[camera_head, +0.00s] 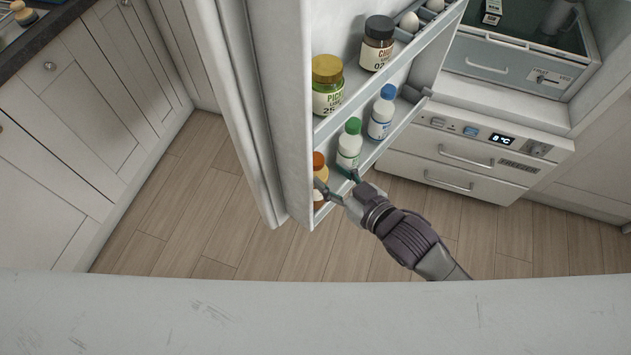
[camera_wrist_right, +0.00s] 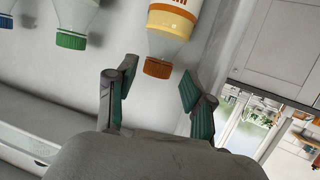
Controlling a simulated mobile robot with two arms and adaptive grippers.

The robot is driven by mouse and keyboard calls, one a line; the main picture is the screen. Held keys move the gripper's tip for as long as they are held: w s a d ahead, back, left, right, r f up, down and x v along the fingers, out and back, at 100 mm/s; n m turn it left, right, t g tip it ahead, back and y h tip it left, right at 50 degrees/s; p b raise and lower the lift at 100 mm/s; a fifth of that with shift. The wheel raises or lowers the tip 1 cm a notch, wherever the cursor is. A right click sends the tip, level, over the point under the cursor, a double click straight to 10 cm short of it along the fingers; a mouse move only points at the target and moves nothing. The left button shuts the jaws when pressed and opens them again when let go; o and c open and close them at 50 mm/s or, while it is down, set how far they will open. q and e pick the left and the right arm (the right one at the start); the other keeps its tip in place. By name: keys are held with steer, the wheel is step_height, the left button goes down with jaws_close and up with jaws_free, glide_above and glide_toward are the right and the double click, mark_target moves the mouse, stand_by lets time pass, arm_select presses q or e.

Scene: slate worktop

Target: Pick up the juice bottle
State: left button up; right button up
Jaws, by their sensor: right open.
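The juice bottle (camera_head: 319,164), with an orange cap, stands at the near end of the lower fridge-door shelf. In the head view my right gripper (camera_head: 331,181) partly covers it. In the right wrist view the bottle (camera_wrist_right: 171,25) appears upside down, with an orange and cream label. There its cap lies between the two spread fingers of my right gripper (camera_wrist_right: 158,82), with a gap on each side. The right gripper is open and empty. My left gripper is in neither view.
A green-capped white bottle (camera_head: 349,146) stands beside the juice, and a blue-capped bottle (camera_head: 381,113) stands farther along. The upper door shelf holds a pickle jar (camera_head: 327,86), a dark-lidded jar (camera_head: 377,44) and eggs (camera_head: 409,22).

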mark_target(321, 169)
steer(key=x, duration=0.5)
steer(key=shift+a+f+p, duration=0.15)
steer(key=shift+f+p, duration=0.05)
steer(key=shift+p, duration=0.2)
jaws_close()
steer(key=shift+r, duration=0.15)
